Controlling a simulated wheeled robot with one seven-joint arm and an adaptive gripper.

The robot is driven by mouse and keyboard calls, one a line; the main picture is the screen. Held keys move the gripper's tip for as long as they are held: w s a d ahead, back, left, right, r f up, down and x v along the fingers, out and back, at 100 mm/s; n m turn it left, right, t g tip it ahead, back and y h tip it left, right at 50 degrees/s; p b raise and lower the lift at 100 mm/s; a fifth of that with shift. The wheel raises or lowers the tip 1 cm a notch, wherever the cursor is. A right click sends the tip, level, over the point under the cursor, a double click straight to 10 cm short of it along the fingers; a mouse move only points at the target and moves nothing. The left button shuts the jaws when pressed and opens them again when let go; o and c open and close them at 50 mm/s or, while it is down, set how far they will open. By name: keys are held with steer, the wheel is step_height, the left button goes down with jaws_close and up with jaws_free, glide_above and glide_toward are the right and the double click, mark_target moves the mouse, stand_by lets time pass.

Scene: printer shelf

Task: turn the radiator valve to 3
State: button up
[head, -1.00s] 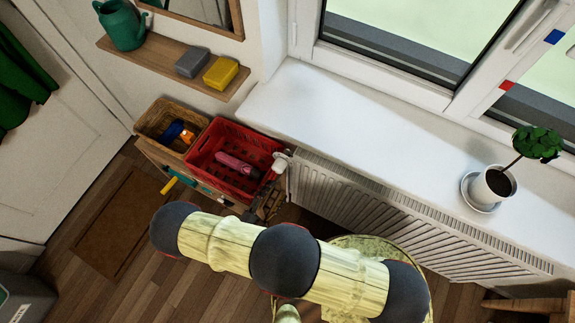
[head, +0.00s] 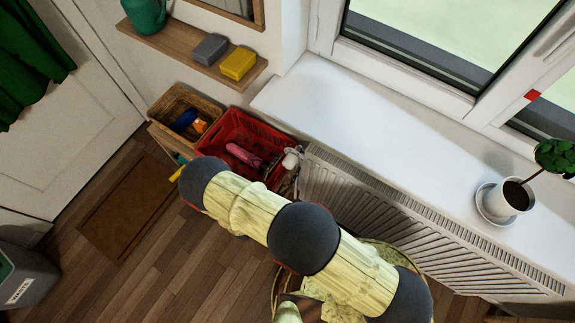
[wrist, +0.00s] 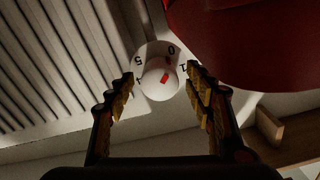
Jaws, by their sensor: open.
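The radiator valve is a white round knob (wrist: 158,82) with a red mark on its face. It stands at the radiator's left end in the head view (head: 290,160). Around it in the wrist view I read 5, 0 and 1; the red mark lies toward the 0 and 1 side, but its exact setting I cannot tell. The other numbers are hidden or unreadable. My gripper (wrist: 160,76) is open, with one finger on each side of the knob and gaps still showing. In the head view my arm hides most of the gripper.
The white radiator (head: 400,220) runs right from the valve under the windowsill (head: 370,130). A potted plant (head: 513,197) stands on the sill.

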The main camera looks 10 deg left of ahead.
steer(key=shift+w+d, duration=0.15)
steer(key=shift+w, duration=0.2)
steer(key=c, duration=1.1)
steer(key=shift+c, duration=0.3)
